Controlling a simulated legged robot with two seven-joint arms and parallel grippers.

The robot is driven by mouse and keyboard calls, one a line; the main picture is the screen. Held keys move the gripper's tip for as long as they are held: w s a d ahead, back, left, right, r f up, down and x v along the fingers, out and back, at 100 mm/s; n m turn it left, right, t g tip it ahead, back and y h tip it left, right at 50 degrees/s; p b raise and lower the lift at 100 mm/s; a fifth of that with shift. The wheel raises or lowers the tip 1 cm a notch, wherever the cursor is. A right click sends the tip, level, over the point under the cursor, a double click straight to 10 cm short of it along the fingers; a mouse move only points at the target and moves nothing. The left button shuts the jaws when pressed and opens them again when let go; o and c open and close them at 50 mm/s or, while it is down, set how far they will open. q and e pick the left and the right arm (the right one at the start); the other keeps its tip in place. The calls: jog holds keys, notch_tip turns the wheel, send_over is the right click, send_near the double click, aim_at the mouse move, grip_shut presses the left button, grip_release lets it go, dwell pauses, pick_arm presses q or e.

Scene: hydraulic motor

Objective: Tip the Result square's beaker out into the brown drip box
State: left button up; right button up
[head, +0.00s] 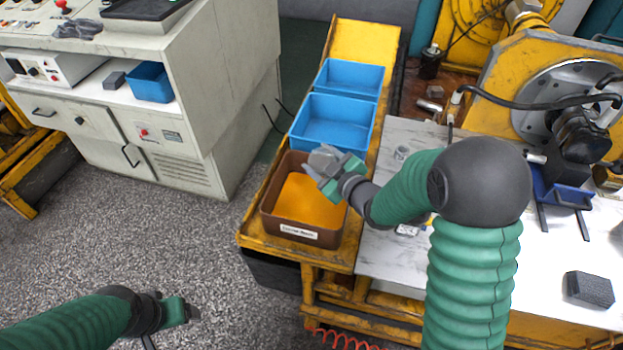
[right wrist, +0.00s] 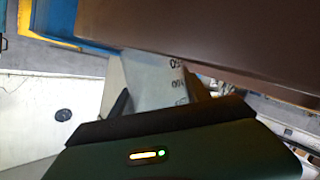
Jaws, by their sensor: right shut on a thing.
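The brown drip box (head: 268,208) stands on the yellow bench, with a white label on its front and an orange surface inside. My right gripper (head: 328,172) is over the box's back right part, shut on a grey see-through beaker (head: 325,156). In the right wrist view the beaker (right wrist: 155,88) shows printed marks between the fingers and lies tilted. The box's brown wall (right wrist: 220,30) fills the top there. The beaker's mouth and any contents cannot be made out. My left gripper (head: 188,312) is low at the left over the floor, away from everything; its finger gap is unclear.
Two blue bins (head: 333,122) stand behind the brown box. A white worktop (head: 385,255) lies to the right, with a small glass piece (head: 401,153) and a dark grey block (head: 590,289). The yellow motor rig (head: 510,75) stands behind it. Open floor lies left.

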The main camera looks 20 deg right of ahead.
jog(key=m+p, duration=0.1)
jog(key=p, duration=0.1)
jog(key=a+m+g+y+p, duration=0.1)
jog(key=p, duration=0.2)
jog(key=r+m+y+p, duration=0.1)
jog(key=p, duration=0.2)
jog(key=shift+s+a+m, duration=0.25)
jog(key=shift+s+m, duration=0.05)
jog(key=shift+s, duration=0.05)
jog(key=shift+a, duration=0.1)
jog(key=shift+s+f, duration=0.1)
jog(key=shift+f, duration=0.1)
